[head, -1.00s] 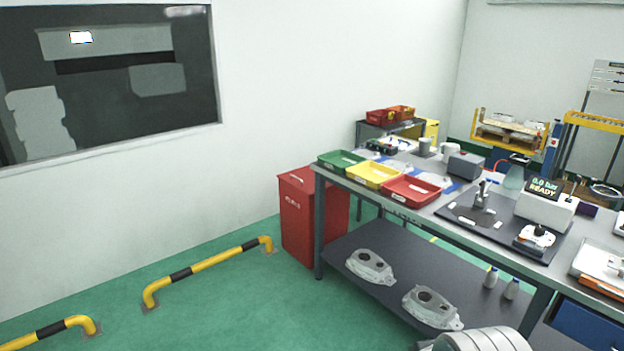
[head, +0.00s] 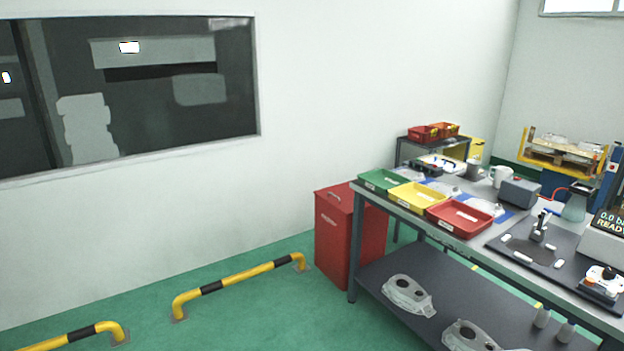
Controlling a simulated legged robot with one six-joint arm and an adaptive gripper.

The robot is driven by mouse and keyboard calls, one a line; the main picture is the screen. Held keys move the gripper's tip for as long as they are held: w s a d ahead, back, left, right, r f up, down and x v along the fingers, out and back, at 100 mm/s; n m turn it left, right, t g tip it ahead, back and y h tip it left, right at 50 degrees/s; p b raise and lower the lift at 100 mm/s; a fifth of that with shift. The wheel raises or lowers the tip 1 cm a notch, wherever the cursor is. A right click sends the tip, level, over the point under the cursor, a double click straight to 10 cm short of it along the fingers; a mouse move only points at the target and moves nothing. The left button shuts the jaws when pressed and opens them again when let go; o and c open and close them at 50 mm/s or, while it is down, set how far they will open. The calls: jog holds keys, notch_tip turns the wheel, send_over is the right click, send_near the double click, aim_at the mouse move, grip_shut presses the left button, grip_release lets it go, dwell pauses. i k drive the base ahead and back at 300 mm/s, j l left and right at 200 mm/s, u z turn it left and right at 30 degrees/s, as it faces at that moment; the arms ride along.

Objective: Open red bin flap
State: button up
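The red bin (head: 336,244) stands on the green floor at the left end of the workbench, close to the white wall. Its flap (head: 340,195) on top looks shut and has a small pale handle. The right part of the bin is partly hidden behind a bench leg. My gripper is not in the head view.
The workbench (head: 388,211) carries green (head: 381,180), yellow (head: 416,195) and red (head: 459,218) trays. Metal castings (head: 409,293) lie on its lower shelf. Yellow-black floor rails (head: 240,277) run along the wall left of the bin. The floor (head: 265,320) before the bin is clear.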

aim_at(341, 196)
jog(key=i+u, duration=0.35)
jog(key=i, duration=1.2)
jog(key=i+z, duration=0.15)
jog(key=i, duration=0.35)
jog(key=i+j+z, duration=0.15)
jog(key=i, duration=0.35)
jog(key=i+j+z, duration=0.15)
jog(key=i, duration=0.35)
jog(key=i+j+z, duration=0.3)
jog(key=i, duration=0.15)
jog(key=i+j+z, duration=0.35)
jog(key=i+j, duration=0.05)
jog(key=i, duration=0.05)
